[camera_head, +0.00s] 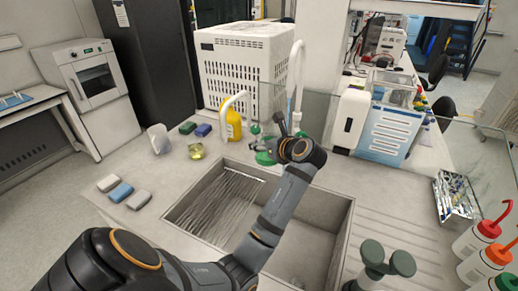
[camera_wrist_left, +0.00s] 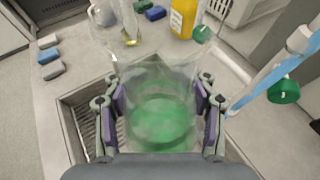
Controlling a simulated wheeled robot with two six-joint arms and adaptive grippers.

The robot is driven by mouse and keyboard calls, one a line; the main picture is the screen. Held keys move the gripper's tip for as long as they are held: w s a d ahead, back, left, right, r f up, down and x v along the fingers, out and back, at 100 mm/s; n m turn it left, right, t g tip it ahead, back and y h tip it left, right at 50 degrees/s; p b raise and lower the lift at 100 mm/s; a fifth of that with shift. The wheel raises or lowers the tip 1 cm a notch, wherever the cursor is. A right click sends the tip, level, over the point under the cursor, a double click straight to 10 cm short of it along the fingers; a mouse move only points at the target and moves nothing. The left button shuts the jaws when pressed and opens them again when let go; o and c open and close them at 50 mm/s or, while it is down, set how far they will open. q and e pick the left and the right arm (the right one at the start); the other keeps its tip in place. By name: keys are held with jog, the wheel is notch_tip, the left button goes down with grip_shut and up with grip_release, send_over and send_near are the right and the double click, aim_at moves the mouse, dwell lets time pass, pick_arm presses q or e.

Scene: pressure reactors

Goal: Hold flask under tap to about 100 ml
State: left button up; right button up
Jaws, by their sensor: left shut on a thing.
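In the left wrist view a clear glass flask (camera_wrist_left: 160,75) stands between the finger pads of my left gripper (camera_wrist_left: 158,95), which is shut on it. Green shows through its lower part; I cannot tell whether this is liquid inside. A white tap (camera_wrist_left: 300,40) with a green knob (camera_wrist_left: 283,91) is to the right of the flask, apart from it. A pale blue streak (camera_wrist_left: 262,86) runs beside the tap. In the head view the white tap (camera_head: 297,75) rises behind the sink, and my left wrist largely hides the gripper and flask.
The sink (camera_head: 215,205) lies below my left arm. A yellow bottle (camera_head: 233,125), a small beaker (camera_head: 196,151), a white jug (camera_head: 158,138) and sponges (camera_head: 121,192) stand on the counter.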

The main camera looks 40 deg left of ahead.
pick_arm(q)
jog(key=shift+s+r, duration=0.1)
jog(key=shift+w+r+p, duration=0.15)
jog(key=shift+w+p, duration=0.15)
jog(key=shift+w, duration=0.15)
jog(key=w+d+p, duration=0.1)
jog(key=w, duration=0.7)
jog(key=shift+p, duration=0.4)
jog(key=shift+s, duration=0.1)
jog(key=shift+p, duration=0.85)
